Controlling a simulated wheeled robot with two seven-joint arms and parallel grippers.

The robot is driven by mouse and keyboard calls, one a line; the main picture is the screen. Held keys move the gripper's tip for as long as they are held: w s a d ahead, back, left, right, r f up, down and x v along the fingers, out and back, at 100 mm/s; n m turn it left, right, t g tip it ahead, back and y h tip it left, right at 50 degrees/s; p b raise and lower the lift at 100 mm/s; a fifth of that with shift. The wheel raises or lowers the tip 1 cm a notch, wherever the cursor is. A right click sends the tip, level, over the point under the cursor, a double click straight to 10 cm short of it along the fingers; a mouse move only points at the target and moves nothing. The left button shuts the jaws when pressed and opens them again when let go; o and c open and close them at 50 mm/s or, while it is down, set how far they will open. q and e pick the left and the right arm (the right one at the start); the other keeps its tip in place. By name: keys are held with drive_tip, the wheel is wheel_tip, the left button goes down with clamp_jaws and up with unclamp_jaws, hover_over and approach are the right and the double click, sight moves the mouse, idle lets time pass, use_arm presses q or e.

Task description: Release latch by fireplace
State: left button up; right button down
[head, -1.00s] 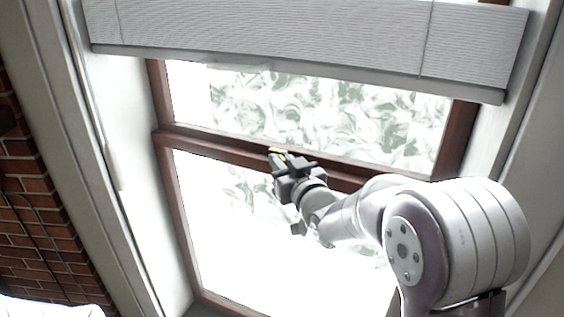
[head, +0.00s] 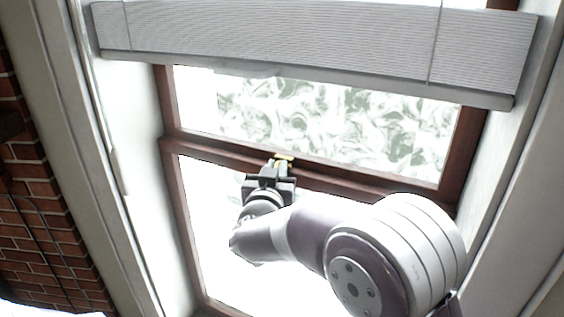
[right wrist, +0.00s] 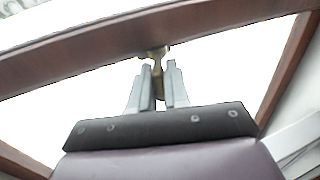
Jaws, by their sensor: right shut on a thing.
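The latch is a small brass-yellow piece (head: 284,158) on the brown middle rail of the window in the head view. In the right wrist view the brass latch (right wrist: 157,56) sits at the rail's lower edge, with a stem reaching down between my fingers. My right gripper (head: 275,168) is at the rail; in the right wrist view its grey fingers (right wrist: 160,85) are shut on the latch stem. The fingers hide part of the stem. My left gripper is not in view.
The brown window frame (head: 375,187) surrounds two bright panes. A pleated grey blind (head: 300,45) hangs across the top. White side walls (head: 125,150) flank the window, and a red brick wall (head: 30,190) stands at the left.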

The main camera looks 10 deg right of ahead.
drive_tip(key=shift+w+a+r+m+g+h+p, duration=0.1)
drive_tip(key=shift+w+a+m+g+h+p, duration=0.1)
drive_tip(key=shift+m+g+h+p, duration=0.4)
drive_tip(key=shift+w+a+m+g+h+p, duration=0.1)
drive_tip(key=shift+a+m+g+h+p, duration=0.15)
drive_tip(key=shift+m+h, duration=0.4)
drive_tip(key=shift+w+a+r+m+g+h+p, duration=0.15)
drive_tip(key=shift+m+g+h+p, duration=0.25)
drive_tip(key=shift+h, duration=0.45)
drive_tip(key=shift+f+h, duration=0.1)
drive_tip(key=shift+h, duration=0.2)
drive_tip(key=c, duration=1.2)
unclamp_jaws()
drive_tip(key=shift+f, duration=0.1)
drive_tip(key=b+v, duration=0.6)
drive_tip(key=v, duration=0.6)
drive_tip(key=shift+s+a+b, duration=0.25)
drive_tip(key=shift+b, duration=0.05)
